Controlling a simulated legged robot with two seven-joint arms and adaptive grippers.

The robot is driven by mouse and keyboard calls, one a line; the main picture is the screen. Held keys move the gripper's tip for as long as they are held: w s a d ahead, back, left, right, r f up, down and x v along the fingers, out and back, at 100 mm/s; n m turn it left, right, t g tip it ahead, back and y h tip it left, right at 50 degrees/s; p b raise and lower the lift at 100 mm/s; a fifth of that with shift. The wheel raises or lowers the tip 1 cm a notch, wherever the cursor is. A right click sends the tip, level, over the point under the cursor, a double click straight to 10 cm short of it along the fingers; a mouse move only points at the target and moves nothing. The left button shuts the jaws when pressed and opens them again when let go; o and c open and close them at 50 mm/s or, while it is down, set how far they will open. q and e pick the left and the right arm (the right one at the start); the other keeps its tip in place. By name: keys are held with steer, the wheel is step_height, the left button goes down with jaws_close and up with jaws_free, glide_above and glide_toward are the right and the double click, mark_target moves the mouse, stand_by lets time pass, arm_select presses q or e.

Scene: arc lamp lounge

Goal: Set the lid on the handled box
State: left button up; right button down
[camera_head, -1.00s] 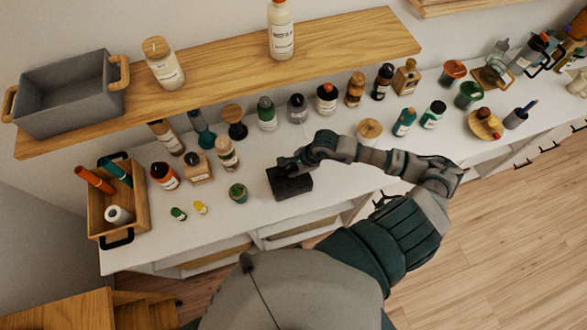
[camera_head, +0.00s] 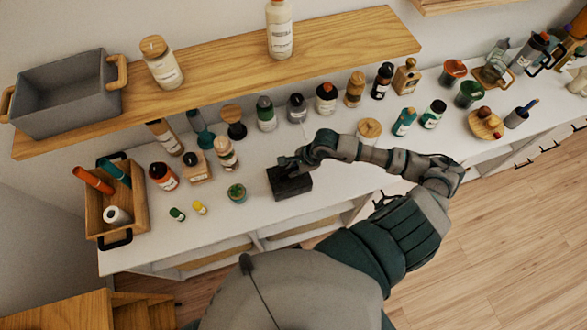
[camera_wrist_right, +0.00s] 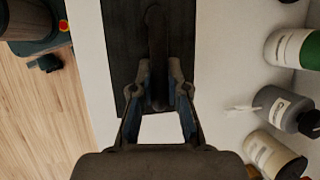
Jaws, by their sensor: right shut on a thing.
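A dark, flat rectangular piece, seemingly the lid, lies under my right gripper (camera_head: 285,163); its dark top (camera_wrist_right: 118,45) fills the upper middle of the right wrist view. A raised bar handle (camera_wrist_right: 156,30) runs along it, and the right fingers are shut on that bar. In the head view it looks like a dark block (camera_head: 291,188) on the white counter; I cannot tell whether it touches the counter. A wooden box with black handles (camera_head: 127,217) stands at the counter's left end, holding several items. A grey box with wooden handles (camera_head: 70,115) sits on the shelf. My left gripper is out of view.
Several bottles line the counter's back. The wooden shelf (camera_head: 215,72) overhangs behind. The counter's front edge is close.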

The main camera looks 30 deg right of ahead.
steer(key=shift+d+f+b, duration=0.1)
steer(key=shift+f+b, duration=0.1)
steer(key=shift+b, duration=0.2)
steer(key=shift+b, duration=0.3)
stand_by(0.8)
stand_by(0.3)
steer(key=c, duration=0.6)
jaws_free()
steer(key=shift+r, duration=0.1)
steer(key=shift+r+p, duration=1.8)
steer(key=shift+r, duration=1.65)
jaws_close()
